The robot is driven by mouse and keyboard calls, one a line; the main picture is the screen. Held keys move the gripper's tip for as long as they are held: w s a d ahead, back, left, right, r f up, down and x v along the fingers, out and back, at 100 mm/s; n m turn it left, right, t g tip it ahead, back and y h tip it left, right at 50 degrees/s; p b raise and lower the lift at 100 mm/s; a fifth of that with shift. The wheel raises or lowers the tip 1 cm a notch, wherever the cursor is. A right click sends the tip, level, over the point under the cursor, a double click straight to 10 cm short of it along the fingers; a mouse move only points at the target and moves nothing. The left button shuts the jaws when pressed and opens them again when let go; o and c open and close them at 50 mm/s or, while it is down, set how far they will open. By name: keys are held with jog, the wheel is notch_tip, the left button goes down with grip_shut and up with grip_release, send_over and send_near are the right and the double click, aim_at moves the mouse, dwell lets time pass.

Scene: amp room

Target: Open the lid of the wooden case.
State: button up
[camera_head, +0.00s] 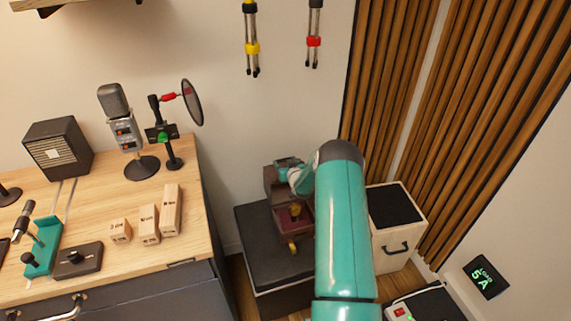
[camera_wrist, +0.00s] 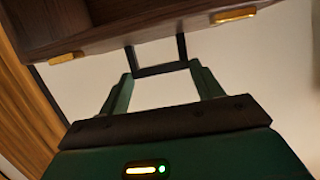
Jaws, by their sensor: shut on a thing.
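The wooden case (camera_head: 308,222) is dark brown and sits on a black box. Its lid (camera_head: 275,185) is raised at the back, and the red inside with a small gold-coloured thing shows. My gripper (camera_head: 288,164) is at the top of the raised lid, partly hidden by my arm. In the wrist view, dark wood of the lid (camera_wrist: 110,25) with two brass fittings fills the top.
The black box (camera_head: 262,245) stands between the desk (camera_head: 205,215) and a pale wooden cabinet with a dark top (camera_head: 398,235). Microphones, a speaker and wooden blocks stand on the desk. Slatted wood panels (camera_head: 395,85) rise behind the cabinet.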

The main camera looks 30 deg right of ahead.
jog(key=shift+o, duration=0.2)
jog(key=shift+s+a+f, duration=0.2)
jog(key=shift+s+f, duration=0.15)
jog(key=shift+f, duration=0.25)
jog(key=shift+c, duration=0.2)
jog(key=shift+d+f, duration=0.1)
jog(key=o, duration=1.2)
jog(key=shift+w, duration=0.1)
jog(key=shift+o, duration=1)
jog(key=shift+w, duration=0.1)
jog(key=shift+r, duration=0.25)
jog(key=v, duration=1.3)
jog(key=shift+s+r, duration=0.25)
jog(key=shift+s, duration=0.1)
